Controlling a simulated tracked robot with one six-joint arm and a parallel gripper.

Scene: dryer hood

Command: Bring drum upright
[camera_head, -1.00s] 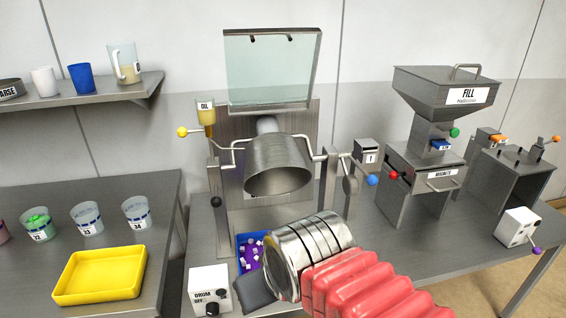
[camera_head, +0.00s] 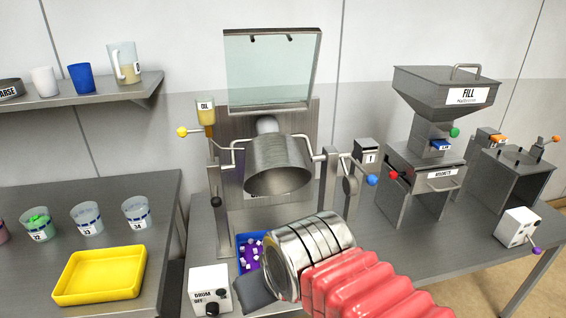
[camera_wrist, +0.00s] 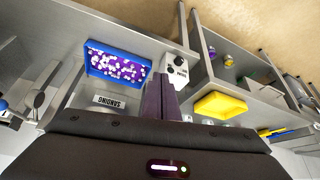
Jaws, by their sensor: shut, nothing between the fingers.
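The drum (camera_head: 280,163) is a grey metal cylinder hung in a frame under a raised clear hood (camera_head: 270,68). It is tilted, with its open mouth facing forward and down. My gripper (camera_wrist: 162,97) is shut and empty in the wrist view, its dark fingers side by side. In the head view my arm reaches in from the lower right, below and in front of the drum, apart from it; the fingertips are hidden there. A white switch box marked DRUM OFF (camera_head: 209,290) stands at the front left and shows just beyond my fingers in the wrist view (camera_wrist: 176,65).
A blue tray of purple and white pieces (camera_wrist: 118,66) lies under the drum. Ball-ended levers, yellow (camera_head: 182,132) and blue (camera_head: 372,180), flank the frame. A yellow tray (camera_head: 100,274) and several cups are left.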

